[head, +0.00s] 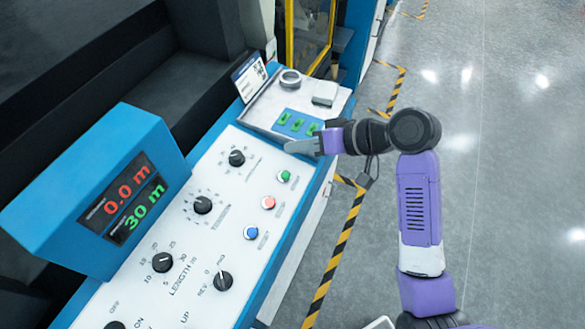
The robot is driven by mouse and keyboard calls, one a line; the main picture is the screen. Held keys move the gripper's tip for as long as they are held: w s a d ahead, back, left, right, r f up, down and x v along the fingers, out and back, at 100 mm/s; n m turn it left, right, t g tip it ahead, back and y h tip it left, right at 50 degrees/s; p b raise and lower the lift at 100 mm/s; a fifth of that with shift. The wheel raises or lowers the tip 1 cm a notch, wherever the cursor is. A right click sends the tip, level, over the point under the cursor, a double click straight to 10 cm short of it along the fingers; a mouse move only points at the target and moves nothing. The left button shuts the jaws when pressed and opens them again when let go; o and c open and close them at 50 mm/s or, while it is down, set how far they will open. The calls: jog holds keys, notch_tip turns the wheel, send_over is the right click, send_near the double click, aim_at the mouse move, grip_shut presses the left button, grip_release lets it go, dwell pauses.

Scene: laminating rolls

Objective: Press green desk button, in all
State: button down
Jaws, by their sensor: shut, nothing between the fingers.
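The green desk button (284,176) is a small round cap on the sloped white control panel (225,255), at the far end of a row of buttons. A red button (268,202) and a blue button (250,233) follow it nearer the camera. My gripper (287,147) is shut and empty. It points left over the panel, just above the green button in the picture, with a gap between them. I cannot tell its height over the panel. The green button is in full view and not touched.
A blue display box (90,195) reads 0.0 m and 30 m at the left. Black knobs (203,205) stand on the panel. Beyond my gripper is a white tray (268,107) with green-marked items (298,124) and a label stand (249,76). Open grey floor (510,180) lies right.

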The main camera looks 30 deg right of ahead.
jog(key=shift+s+f, duration=0.15)
jog(key=b, duration=0.7)
send_over(285, 176)
jog(key=s+d, duration=0.2)
jog(key=f, duration=0.6)
jog(key=shift+w+a+f, duration=0.2)
jog(key=shift+w+f, duration=0.05)
jog(key=shift+w+a+f+b, duration=0.1)
jog(key=shift+f+b, duration=0.15)
jog(key=shift+f, duration=0.3)
jog(key=shift+w+a+f+b, duration=0.1)
jog(key=shift+f+b, duration=0.15)
jog(key=shift+f, duration=0.25)
jog(key=shift+f, duration=0.45)
